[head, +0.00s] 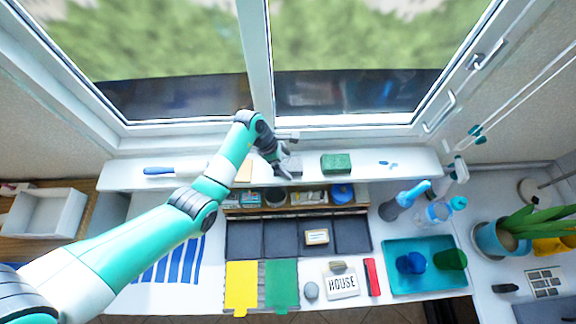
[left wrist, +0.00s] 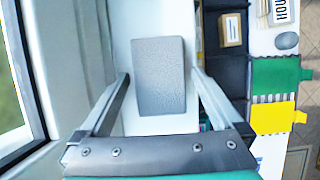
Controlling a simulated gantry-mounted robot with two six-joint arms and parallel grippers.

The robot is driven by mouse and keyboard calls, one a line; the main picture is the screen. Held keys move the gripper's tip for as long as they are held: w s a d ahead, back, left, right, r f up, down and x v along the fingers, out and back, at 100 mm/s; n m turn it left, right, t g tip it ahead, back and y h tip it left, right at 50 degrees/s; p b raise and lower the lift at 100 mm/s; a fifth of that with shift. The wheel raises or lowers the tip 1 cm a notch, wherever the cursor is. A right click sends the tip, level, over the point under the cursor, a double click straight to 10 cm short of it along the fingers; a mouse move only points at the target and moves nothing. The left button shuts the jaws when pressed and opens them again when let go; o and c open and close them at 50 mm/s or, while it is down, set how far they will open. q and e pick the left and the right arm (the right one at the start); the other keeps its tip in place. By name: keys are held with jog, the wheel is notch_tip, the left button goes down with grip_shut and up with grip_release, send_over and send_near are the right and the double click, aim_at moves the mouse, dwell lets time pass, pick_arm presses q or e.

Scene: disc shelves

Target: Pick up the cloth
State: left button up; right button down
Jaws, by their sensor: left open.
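A grey, flat, rectangular piece that looks like a folded cloth (left wrist: 159,75) lies on the white windowsill. In the head view the grey cloth (head: 292,165) is partly hidden by my left gripper (head: 281,167). My left gripper (left wrist: 160,76) is open, with one finger on each side of the grey cloth in the left wrist view. Nothing is held between the fingers. Whether the fingers touch the cloth or hang above it I cannot tell. A blue-and-white striped cloth (head: 178,262) lies on the counter, partly behind my left arm. My right gripper is not in view.
A green sponge-like block (head: 336,163) and a blue-handled tool (head: 160,171) lie on the sill (head: 400,168). The window frame (left wrist: 68,60) is close beside the gripper. Below is a dark compartment rack (head: 290,238). A teal tray (head: 425,278) stands to the right.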

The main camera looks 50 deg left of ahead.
aim_at(292, 163)
pick_arm(q)
jog(key=shift+f, duration=0.2)
dwell(0.6)
jog(key=c, duration=1.2)
jog(key=shift+r, duration=0.1)
jog(key=shift+r, duration=0.3)
notch_tip(292, 163, up, 3)
jog(key=shift+w+r+p, duration=0.1)
jog(key=shift+p, duration=0.5)
jog(key=s+d+r+p, duration=0.1)
jog(key=s+d+r, duration=0.2)
jog(key=s+d+r+p, duration=0.2)
jog(key=s+d+r, duration=0.1)
jog(key=d, duration=0.1)
jog(key=s+d+r+p, duration=0.1)
jog(key=s+d+r, duration=0.2)
jog(key=shift+s+d+r, duration=0.15)
jog(key=shift+d+r, duration=0.1)
